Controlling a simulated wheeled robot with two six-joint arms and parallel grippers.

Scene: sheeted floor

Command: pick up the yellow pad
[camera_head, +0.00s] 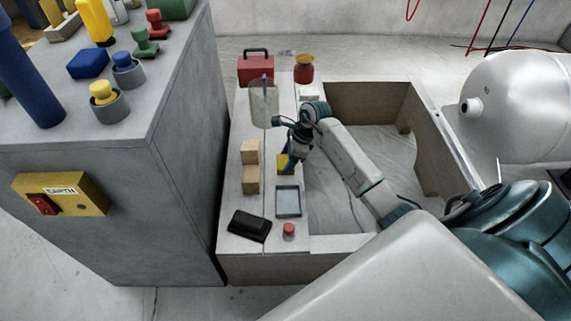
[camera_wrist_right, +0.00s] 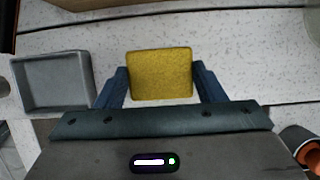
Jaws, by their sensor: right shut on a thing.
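The yellow pad (camera_wrist_right: 160,72) is a flat, rough-faced block between the two blue fingers of my right gripper (camera_wrist_right: 161,84) in the wrist view. The fingers are shut on its left and right sides. In the head view my right gripper (camera_head: 288,163) points down over the white bench top, and only a small part of the yellow pad (camera_head: 282,161) shows beside it. I cannot tell whether the pad touches the surface or is just above it. My left gripper is in neither view.
A grey tray (camera_head: 288,202) lies just in front of the gripper. Wooden blocks (camera_head: 250,167) stand to its left, with a black object (camera_head: 249,226) and a red button (camera_head: 289,229) nearer. A red toolbox (camera_head: 256,69) is behind. A grey cabinet (camera_head: 185,165) rises on the left.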

